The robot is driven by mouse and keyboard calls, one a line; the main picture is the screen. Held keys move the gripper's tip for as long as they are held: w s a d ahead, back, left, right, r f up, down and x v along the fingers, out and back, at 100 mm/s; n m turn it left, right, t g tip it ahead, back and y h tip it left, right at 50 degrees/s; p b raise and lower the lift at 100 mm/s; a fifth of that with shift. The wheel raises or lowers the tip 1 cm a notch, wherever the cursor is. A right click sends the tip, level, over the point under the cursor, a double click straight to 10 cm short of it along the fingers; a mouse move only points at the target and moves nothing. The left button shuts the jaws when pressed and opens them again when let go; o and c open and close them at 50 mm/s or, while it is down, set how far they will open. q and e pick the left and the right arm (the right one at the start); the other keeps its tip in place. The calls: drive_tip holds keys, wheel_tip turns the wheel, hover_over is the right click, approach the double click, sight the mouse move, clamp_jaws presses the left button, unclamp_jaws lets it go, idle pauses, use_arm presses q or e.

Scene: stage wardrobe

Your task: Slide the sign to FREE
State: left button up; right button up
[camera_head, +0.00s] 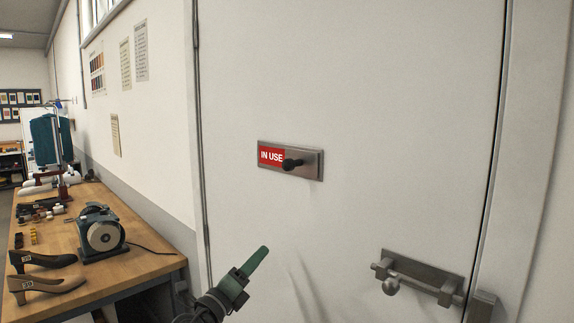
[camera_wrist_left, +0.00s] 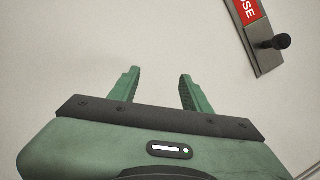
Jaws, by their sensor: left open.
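The sign (camera_head: 310,165) is a metal plate on the white door, showing a red panel with "IN USE" in white. A dark knob (camera_head: 291,164) sticks out of it, right of the lettering. In the left wrist view the sign (camera_wrist_left: 263,57) is at the upper right, partly cut off, with its knob (camera_wrist_left: 276,42) showing. My left gripper (camera_head: 262,254) is below and left of the sign, apart from it. In the left wrist view its two green fingers (camera_wrist_left: 158,80) are spread with nothing between them. My right gripper is not in view.
A metal bolt (camera_head: 420,277) with a round knob is on the door at the lower right. A wooden workbench (camera_head: 150,262) on the left holds a grinder (camera_head: 101,233) and shoes (camera_head: 45,285). The door surface around the sign is clear.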

sight(285, 167)
use_arm(q)
drive_tip(key=s+d+r+m+h, duration=0.2)
drive_tip(key=r+m, duration=0.3)
drive_tip(key=r, duration=0.6)
drive_tip(key=s+d+r+m+h, duration=0.2)
drive_tip(key=r+m, duration=0.3)
drive_tip(key=r, duration=0.5)
drive_tip(key=p+x, duration=0.1)
drive_tip(key=x, duration=0.4)
drive_tip(key=shift+w+d+r, duration=0.1)
drive_tip(key=shift+w+r, duration=0.1)
drive_tip(key=shift+w, duration=0.1)
drive_tip(key=shift+x, duration=0.85)
clamp_jaws()
drive_tip(key=shift+f, duration=0.1)
